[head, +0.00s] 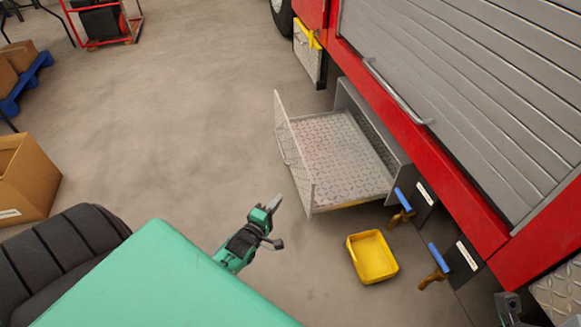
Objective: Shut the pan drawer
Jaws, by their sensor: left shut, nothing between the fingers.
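The pan drawer (338,150) is pulled out of the red truck's side, below the grey roller shutter. It is an open metal tray with a patterned floor. Its front panel (293,150), with a handle on the outer face, stands on the side away from the truck. My left gripper (276,204) is shut and empty, left of the drawer's front panel, near its lower end in the picture. It looks apart from the panel.
A yellow tray (371,256) lies on the floor below the drawer. Two blue-handled valves (403,200) (438,257) stick out from the truck beside it. A cardboard box (24,178) stands at the left. The floor left of the drawer is clear.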

